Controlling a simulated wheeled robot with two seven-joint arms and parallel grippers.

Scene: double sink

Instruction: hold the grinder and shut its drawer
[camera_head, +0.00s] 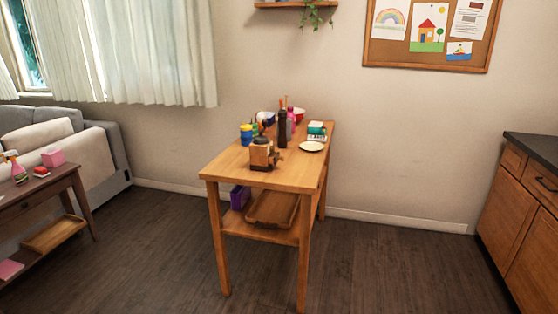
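The grinder (263,155) is a small brown wooden box with a darker top. It stands upright on the wooden table (228,168), near the front edge. A lighter patch shows on its front, but it is too small to tell how far its drawer is open. Neither of my grippers is in view, and nothing touches the grinder.
Behind the grinder stand a dark bottle (283,130), blue and yellow containers (246,134), a plate (312,146) and a teal-and-white item (316,129). A tray (272,208) lies on the lower shelf. Open floor (160,260) surrounds the table; cabinets (525,200) stand at right.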

